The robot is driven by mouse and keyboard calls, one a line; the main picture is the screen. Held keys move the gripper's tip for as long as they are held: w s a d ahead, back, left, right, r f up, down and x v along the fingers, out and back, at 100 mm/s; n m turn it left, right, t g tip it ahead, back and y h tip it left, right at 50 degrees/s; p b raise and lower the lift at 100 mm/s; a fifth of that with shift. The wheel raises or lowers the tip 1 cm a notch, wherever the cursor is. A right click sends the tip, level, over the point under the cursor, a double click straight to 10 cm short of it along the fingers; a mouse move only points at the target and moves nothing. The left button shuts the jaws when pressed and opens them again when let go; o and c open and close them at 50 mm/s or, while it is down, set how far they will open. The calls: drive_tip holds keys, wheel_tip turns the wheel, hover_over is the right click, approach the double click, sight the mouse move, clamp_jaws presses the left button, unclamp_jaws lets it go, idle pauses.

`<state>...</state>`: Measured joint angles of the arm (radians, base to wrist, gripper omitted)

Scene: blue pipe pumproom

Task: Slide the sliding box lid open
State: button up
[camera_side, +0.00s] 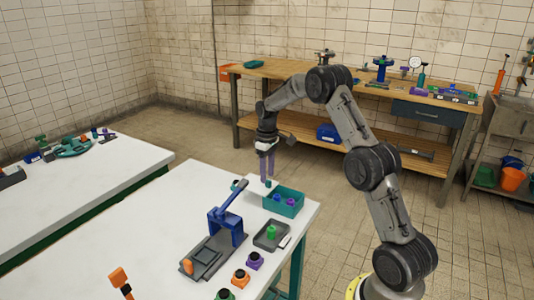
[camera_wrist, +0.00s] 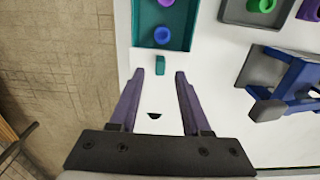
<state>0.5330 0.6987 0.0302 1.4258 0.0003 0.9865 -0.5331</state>
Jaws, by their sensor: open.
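The teal box (camera_side: 284,204) stands near the table's far corner. Its top is uncovered in the part I see, with a purple and a blue piece inside; it also shows in the wrist view (camera_wrist: 184,40). A small teal knob (camera_wrist: 160,66) lies just outside the box wall, between my fingertips. It seems to sit on a pale panel, perhaps the lid, which blends with the white table, so its edges are unclear. My gripper (camera_side: 267,181) points down over the knob; it also shows in the wrist view (camera_wrist: 160,74). It is open, fingers either side of the knob, with gaps visible.
A grey tray with a green ring (camera_side: 271,233) stands beside the box. A blue lever press (camera_side: 226,228) stands nearer the camera. A dark half-round shape (camera_wrist: 154,116) shows between my fingers. Several small jars stand along the table's right edge. A wooden workbench (camera_side: 300,68) stands behind.

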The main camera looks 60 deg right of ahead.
wheel_tip(320, 180, up, 12)
idle(0.4)
drive_tip(key=shift+f, duration=0.1)
